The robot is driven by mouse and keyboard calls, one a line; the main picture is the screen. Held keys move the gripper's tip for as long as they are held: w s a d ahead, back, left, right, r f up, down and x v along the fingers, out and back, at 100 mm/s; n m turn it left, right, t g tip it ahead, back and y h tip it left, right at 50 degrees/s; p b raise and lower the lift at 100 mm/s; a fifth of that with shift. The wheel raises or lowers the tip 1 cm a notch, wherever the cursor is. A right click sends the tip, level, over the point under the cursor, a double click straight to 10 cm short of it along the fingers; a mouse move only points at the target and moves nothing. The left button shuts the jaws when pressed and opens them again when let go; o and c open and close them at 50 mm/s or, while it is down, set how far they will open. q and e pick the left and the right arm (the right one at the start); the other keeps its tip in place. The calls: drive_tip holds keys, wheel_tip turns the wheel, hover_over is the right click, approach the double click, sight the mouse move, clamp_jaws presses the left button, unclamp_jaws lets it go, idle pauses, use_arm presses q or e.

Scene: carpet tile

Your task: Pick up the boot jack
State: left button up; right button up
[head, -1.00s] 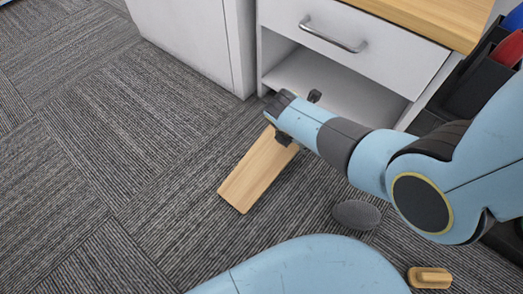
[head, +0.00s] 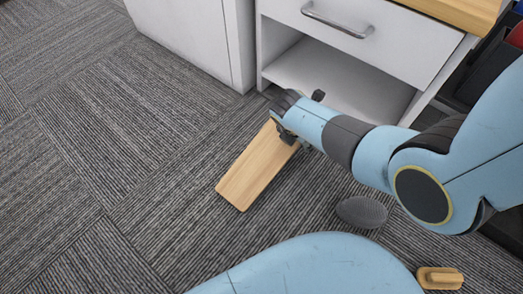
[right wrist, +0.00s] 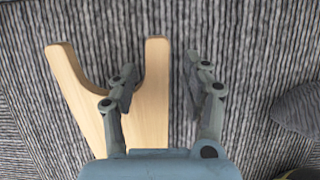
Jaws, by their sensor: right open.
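The boot jack (head: 254,170) is a flat light-wood board lying on the carpet in front of the open cabinet. Its far end is hidden under my right gripper (head: 288,112) in the head view. In the right wrist view its forked end shows a rounded notch between two prongs (right wrist: 150,105). My right gripper (right wrist: 161,70) is open, with one finger over the notch and the other over the carpet right of the right-hand prong. That prong lies between the fingers in this view; I cannot tell any contact. My left gripper is not in view.
A white cabinet (head: 385,47) with a drawer and an open shelf stands just beyond the gripper. A dark grey oval object (head: 361,211) and a small wooden piece (head: 439,277) lie to the right. The carpet (head: 100,150) on the left is clear.

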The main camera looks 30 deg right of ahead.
clamp_jaws()
idle(0.4)
